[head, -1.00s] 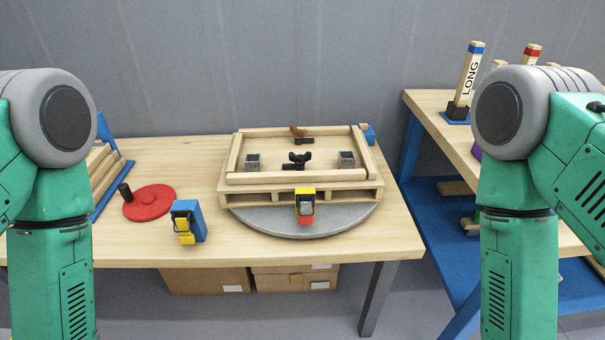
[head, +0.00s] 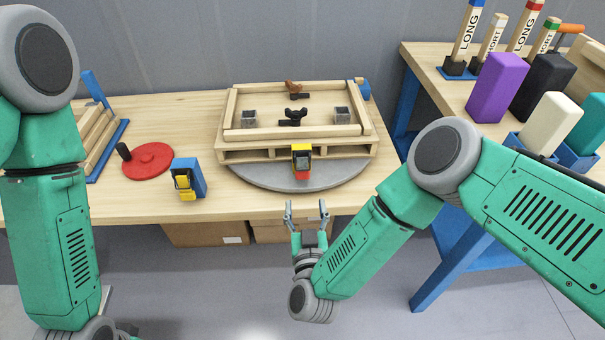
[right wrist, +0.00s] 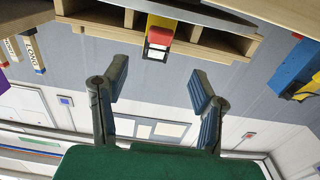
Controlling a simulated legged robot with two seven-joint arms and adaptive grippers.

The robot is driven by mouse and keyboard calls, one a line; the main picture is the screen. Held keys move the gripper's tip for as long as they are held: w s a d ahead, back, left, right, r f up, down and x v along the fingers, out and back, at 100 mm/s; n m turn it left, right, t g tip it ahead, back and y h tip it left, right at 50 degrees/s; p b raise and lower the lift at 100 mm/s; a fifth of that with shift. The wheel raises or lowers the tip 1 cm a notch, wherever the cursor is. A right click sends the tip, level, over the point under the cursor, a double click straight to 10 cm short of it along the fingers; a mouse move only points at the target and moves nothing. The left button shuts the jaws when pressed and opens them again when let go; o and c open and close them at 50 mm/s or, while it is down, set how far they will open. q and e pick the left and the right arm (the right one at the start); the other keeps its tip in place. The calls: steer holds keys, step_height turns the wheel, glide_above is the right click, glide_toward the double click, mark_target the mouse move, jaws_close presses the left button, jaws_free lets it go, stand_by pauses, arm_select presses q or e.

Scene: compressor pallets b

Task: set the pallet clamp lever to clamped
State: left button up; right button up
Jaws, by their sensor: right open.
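A wooden pallet frame (head: 232,150) rests on a grey round plate (head: 250,178) on the table. A yellow, black and red latch-like part (head: 301,161) is at the pallet's front; it also shows in the right wrist view (right wrist: 158,38). A blue box with a yellow lever (head: 187,179) stands left of the plate. I cannot tell which is the clamp lever, or its setting. My right gripper (head: 306,207) is open and empty, in front of the table's front edge and apart from the latch-like part. My left gripper is out of view.
A red disc with a black knob (head: 147,160) lies left of the blue box. Black fittings (head: 292,117) sit inside the frame. The right table holds coloured blocks (head: 497,88) and labelled posts. Boxes (head: 205,234) are under the table.

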mark_target(303, 175)
steer(key=w+b, duration=0.1)
steer(key=w, duration=0.9)
steer(key=shift+w+b, duration=0.4)
steer(key=shift+f, duration=0.1)
steer(key=c, duration=1.1)
